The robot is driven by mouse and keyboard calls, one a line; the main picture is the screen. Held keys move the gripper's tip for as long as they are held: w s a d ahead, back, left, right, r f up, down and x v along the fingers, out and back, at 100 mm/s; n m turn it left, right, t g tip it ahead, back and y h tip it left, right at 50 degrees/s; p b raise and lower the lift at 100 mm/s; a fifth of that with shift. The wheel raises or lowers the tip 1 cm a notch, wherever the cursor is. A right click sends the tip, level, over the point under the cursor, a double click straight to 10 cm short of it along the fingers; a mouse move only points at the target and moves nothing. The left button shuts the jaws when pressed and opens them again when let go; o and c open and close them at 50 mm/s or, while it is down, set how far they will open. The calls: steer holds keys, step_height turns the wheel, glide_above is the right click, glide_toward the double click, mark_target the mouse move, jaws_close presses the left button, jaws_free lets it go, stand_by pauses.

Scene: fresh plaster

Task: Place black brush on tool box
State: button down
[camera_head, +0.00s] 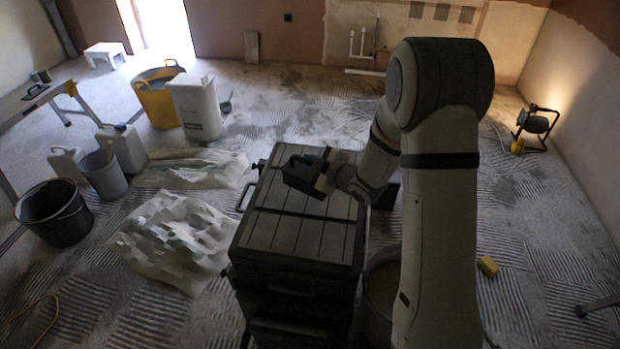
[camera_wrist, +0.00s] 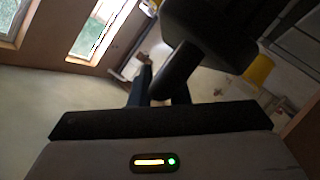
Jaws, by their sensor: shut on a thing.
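The tool box (camera_head: 300,240) is a dark cabinet with a slatted top, in the middle of the head view. My gripper (camera_head: 322,170) is over the far part of its top. It is shut on the black brush (camera_head: 302,176), which shows as a dark block at the gripper's end. In the wrist view my gripper's fingers (camera_wrist: 160,88) close around the brush's dark handle, and the brush's block (camera_wrist: 212,28) is at the top. I cannot tell whether the brush touches the top. The near part of the top is bare.
Plastic sheeting (camera_head: 175,240) lies on the floor left of the tool box. A black bucket (camera_head: 55,212), a grey bucket (camera_head: 104,177), a white canister (camera_head: 196,108) and a yellow tub (camera_head: 158,98) stand farther left. A yellow block (camera_head: 488,265) and a work light (camera_head: 537,124) are at right.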

mark_target(310, 174)
step_height(310, 174, down, 5)
steer(key=shift+r, duration=0.15)
steer(key=shift+s, duration=0.15)
steer(key=shift+f+b, duration=0.25)
steer(key=shift+b, duration=0.1)
steer(key=c, duration=1.4)
jaws_free()
steer(key=shift+r, duration=0.1)
steer(key=shift+o, duration=0.2)
steer(key=shift+r, duration=0.1)
